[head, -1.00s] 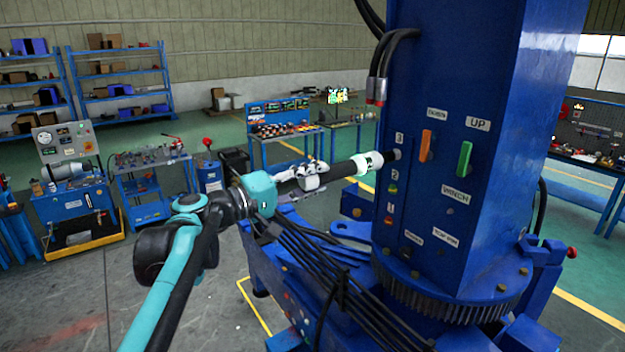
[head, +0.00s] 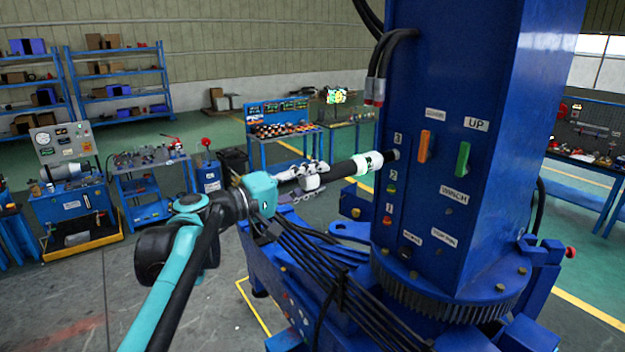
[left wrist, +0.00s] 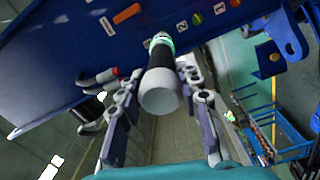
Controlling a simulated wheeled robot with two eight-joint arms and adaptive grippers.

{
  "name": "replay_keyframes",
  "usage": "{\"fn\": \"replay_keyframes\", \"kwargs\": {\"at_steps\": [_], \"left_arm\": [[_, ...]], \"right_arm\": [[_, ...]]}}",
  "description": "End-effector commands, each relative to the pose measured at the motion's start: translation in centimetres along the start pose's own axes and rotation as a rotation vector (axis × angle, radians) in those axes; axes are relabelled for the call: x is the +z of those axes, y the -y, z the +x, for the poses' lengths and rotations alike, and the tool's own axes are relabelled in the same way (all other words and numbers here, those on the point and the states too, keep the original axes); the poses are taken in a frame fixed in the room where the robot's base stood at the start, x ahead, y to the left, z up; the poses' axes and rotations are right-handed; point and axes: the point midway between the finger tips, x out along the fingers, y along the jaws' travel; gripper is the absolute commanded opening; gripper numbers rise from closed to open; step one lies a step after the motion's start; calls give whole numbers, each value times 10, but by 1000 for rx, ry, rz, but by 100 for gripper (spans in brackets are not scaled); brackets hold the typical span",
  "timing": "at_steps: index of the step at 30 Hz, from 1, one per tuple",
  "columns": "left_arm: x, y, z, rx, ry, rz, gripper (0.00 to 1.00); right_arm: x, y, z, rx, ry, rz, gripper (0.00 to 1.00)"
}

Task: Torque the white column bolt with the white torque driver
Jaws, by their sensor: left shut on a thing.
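My left gripper (head: 312,178) is shut on the white torque driver (head: 343,170), which has a black grip and a white and green collar (head: 368,161). The driver points right, nearly level, with its front end at the blue column (head: 470,60) beside the label 3. In the left wrist view the driver (left wrist: 160,78) lies between the fingers (left wrist: 160,88), its white rear cap towards me. A small pale tip (head: 393,155) shows at the column face. The white column bolt is hidden or too small to tell from that tip. My right gripper is not in view.
Below are the green bolt (head: 391,188) by label 2 and the red bolt (head: 388,221) by label 1. Orange (head: 425,146) and green (head: 464,159) levers stick out to the right. Hoses (head: 381,65) hang above. A toothed ring (head: 440,300) circles the column base.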

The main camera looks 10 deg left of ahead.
Motion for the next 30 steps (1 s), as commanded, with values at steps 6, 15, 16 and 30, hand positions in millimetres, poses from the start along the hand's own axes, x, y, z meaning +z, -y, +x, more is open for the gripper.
{"fn": "replay_keyframes", "kwargs": {"at_steps": [6,15,16,30], "left_arm": [[-1,-1,4,3,-1,-2,0],[0,-1,10,3,-1,-2,0],[0,-1,11,3,0,-2,0],[0,-1,15,3,-1,-2,0]], "right_arm": [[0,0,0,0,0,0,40],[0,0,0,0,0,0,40],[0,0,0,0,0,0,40],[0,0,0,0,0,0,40]]}}
